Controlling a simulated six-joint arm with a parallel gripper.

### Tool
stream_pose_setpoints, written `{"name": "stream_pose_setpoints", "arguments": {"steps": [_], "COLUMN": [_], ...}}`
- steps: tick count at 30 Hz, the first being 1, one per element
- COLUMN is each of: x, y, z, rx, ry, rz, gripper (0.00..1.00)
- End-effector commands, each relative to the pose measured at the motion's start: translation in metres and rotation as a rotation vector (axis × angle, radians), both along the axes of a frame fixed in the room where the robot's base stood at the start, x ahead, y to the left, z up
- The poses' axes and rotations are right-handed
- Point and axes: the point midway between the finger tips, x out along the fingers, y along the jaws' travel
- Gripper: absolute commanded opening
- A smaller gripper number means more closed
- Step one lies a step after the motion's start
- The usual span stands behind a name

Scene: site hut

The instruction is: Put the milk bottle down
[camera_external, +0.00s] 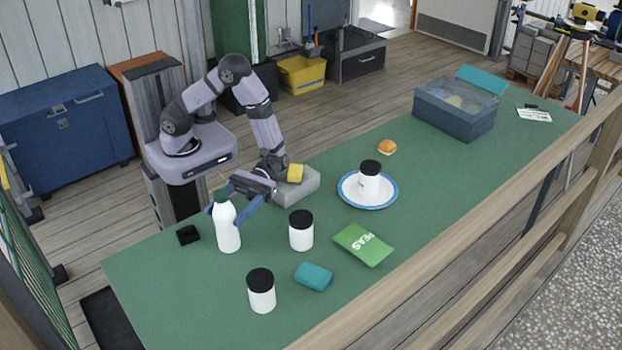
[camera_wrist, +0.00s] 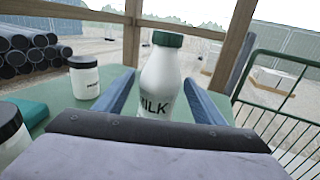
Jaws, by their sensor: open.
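The milk bottle (camera_external: 227,228) is white with a green cap and stands upright on the green table near its left end. In the wrist view the bottle (camera_wrist: 160,82) shows the word MILK and stands between my two blue fingers. My gripper (camera_external: 232,204) is open around the upper part of the bottle, with one finger on each side. In the wrist view the fingers of my gripper (camera_wrist: 160,98) look spread, with a gap on each side of the bottle. The bottle's base is hidden in the wrist view.
Near the bottle are a black block (camera_external: 188,235), white jars with black lids (camera_external: 301,232) (camera_external: 261,292), a teal block (camera_external: 314,276) and a green peas packet (camera_external: 363,245). A grey block with a yellow sponge (camera_external: 295,173) sits behind. A plate (camera_external: 350,199) holds another jar. The table's left end is clear.

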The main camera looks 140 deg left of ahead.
Motion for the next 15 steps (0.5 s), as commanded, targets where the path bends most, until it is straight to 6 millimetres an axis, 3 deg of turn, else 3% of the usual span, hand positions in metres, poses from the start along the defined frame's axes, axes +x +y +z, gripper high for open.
{"name": "stream_pose_setpoints", "arguments": {"steps": [1, 6, 15], "x": [0.001, 0.001, 0.001], "y": [-0.002, -0.003, -0.003], "z": [0.013, 0.038, 0.065], "rx": [0.004, 0.004, 0.002], "ry": [-0.009, -0.007, -0.004], "rz": [-0.004, -0.004, -0.004], "gripper": [0.63, 0.63, 0.63]}}
